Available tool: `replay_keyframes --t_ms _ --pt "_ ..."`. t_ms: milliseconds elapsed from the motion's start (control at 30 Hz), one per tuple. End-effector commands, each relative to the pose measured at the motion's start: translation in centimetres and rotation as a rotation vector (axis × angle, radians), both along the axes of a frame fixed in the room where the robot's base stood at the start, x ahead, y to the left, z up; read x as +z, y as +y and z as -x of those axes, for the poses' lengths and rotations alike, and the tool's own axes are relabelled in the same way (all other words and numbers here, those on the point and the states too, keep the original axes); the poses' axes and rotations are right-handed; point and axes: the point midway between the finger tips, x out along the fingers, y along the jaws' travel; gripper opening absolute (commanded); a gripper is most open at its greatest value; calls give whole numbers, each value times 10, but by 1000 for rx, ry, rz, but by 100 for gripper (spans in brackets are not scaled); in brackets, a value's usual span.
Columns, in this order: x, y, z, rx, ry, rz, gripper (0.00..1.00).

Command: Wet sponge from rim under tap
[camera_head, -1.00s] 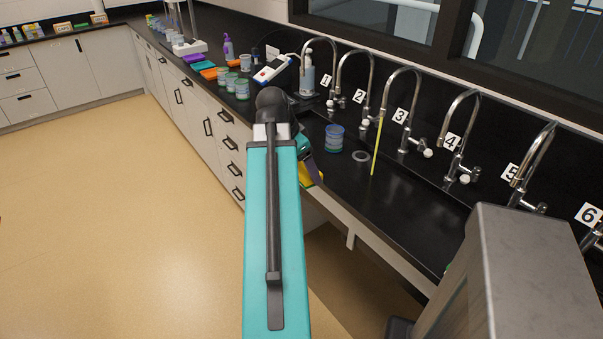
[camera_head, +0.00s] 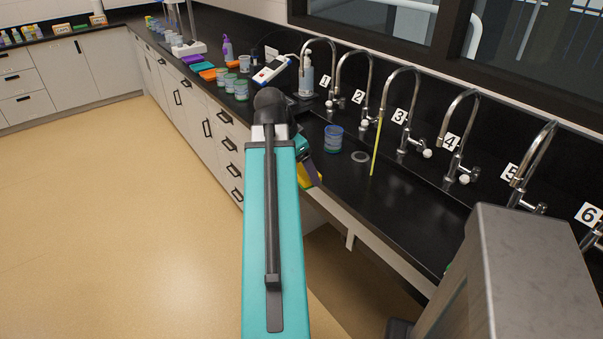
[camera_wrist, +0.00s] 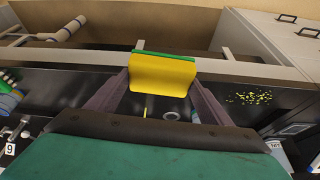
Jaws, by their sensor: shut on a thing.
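My gripper (camera_wrist: 160,85) is shut on a yellow sponge (camera_wrist: 162,75) with a green layer along its far edge. The sponge sits between the two fingertips in the wrist view. In the head view the sponge (camera_head: 305,180) shows in part beside my arm, at the front edge of the dark sink counter. A row of curved taps runs along the back, numbered; tap 3 (camera_head: 402,72) has a thin yellow-green line (camera_head: 376,148) running from its spout down to the basin. The gripper is in front and to the left of that line, apart from it.
A blue-rimmed cup (camera_head: 333,139) and a grey ring (camera_head: 360,157) are on the dark basin left of the line. Several cups, coloured trays and a meter (camera_head: 272,72) stand on the counter further left. The basin floor right of the line looks clear.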

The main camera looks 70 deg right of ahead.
Motion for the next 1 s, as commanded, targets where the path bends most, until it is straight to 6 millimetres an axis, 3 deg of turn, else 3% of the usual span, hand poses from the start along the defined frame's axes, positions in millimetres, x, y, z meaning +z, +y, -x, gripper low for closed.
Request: replay_keyframes --t_ms 267,667,1000 --pt "0 9 -38 112 -1 -1 56" --pt "3 52 -152 471 -2 1 56" --pt "5 110 -246 795 -1 1 56"
